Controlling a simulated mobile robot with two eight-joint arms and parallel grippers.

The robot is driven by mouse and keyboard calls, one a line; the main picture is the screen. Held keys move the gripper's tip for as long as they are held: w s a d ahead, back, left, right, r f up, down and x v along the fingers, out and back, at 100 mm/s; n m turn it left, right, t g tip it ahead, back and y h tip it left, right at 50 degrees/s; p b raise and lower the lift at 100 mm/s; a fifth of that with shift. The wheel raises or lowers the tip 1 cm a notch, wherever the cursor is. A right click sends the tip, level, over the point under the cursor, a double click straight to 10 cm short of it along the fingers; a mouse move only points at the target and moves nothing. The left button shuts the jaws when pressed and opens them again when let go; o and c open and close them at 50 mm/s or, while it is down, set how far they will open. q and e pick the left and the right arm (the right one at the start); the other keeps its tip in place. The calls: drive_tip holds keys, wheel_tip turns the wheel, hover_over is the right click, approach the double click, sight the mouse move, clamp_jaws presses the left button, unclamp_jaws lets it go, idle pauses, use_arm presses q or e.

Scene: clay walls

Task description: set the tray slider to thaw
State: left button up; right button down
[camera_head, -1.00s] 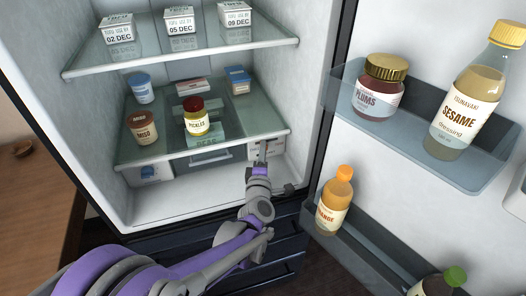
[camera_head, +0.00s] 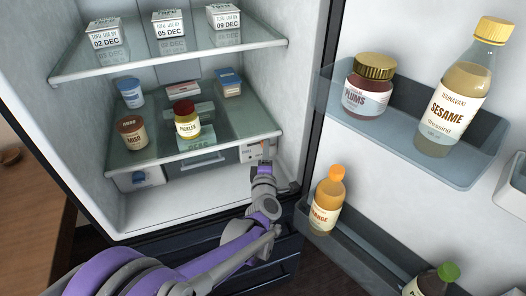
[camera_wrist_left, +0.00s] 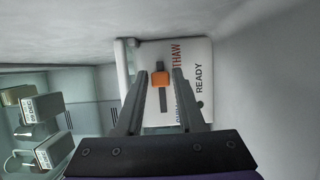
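The slider's orange knob (camera_wrist_left: 161,79) shows in the left wrist view on a dark slot in a white panel (camera_wrist_left: 199,60). The knob stands in the upper part of the slot, a little below the level of the red word THAW. READY is printed farther right; another word is partly hidden by a finger. My left gripper (camera_wrist_left: 161,76) is open, with one finger on each side of the knob; I cannot tell whether they touch it. In the head view the panel (camera_head: 249,153) is under the lower shelf's right end, with my left gripper (camera_head: 265,152) in front. My right gripper is not in view.
The lower shelf (camera_head: 230,142) above holds a pickles jar (camera_head: 187,122), a miso tub (camera_head: 131,134) and several boxes. The fridge's right wall is close beside the gripper. The open door at right holds a plums jar (camera_head: 367,88) and bottles.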

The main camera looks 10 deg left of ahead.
use_arm(q)
drive_tip(key=shift+o, duration=1.1)
drive_tip(key=shift+a, duration=0.15)
